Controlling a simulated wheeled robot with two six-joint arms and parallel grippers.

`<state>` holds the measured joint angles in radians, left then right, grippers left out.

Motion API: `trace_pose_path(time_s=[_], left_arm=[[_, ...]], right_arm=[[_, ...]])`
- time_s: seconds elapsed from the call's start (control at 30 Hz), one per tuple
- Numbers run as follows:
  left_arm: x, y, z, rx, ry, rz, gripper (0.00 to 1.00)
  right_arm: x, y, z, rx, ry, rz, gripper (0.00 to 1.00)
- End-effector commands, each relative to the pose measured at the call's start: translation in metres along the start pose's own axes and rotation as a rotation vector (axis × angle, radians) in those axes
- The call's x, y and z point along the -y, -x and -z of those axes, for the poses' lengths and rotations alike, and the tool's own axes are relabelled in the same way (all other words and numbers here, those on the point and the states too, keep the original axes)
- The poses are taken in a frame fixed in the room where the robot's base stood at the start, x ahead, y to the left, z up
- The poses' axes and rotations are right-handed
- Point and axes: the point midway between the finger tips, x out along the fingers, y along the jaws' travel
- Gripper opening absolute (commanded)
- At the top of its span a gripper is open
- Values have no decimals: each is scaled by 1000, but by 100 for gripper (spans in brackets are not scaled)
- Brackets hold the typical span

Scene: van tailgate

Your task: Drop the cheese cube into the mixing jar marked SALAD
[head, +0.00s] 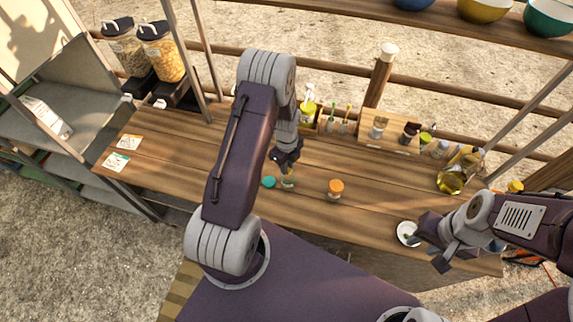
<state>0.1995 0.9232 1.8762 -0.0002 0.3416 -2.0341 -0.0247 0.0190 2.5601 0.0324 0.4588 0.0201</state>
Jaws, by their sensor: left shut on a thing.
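My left gripper (288,158) points down over the middle of the table. It is shut on a small yellowish thing (292,170), which looks like the cheese cube, mostly hidden by the fingers. A small open clear jar (288,183) stands right below it. I cannot tell whether the cube is inside the rim. A teal lid (268,182) lies to the jar's left. Another jar with an orange lid (335,190) stands to the right. No SALAD marking is readable on either jar. My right gripper (428,252) looks open and empty near the table's front right edge.
A wooden rack (392,131), small jars and an oil bottle (450,182) line the back right. The table around the orange-lidded jar is clear.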

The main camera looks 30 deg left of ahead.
Motion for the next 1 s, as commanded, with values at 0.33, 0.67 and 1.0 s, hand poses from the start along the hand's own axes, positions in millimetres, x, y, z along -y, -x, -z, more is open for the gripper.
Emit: trace_pose_path(time_s=[0.33,0.67,1.0], left_arm=[[0,-9,0,0,0,0,0],[0,-9,1,0,0,0,0],[0,-9,1,0,0,0,43]], right_arm=[[0,-7,-1,0,0,0,35],[0,-7,-1,0,0,0,35],[0,-7,-1,0,0,0,35]])
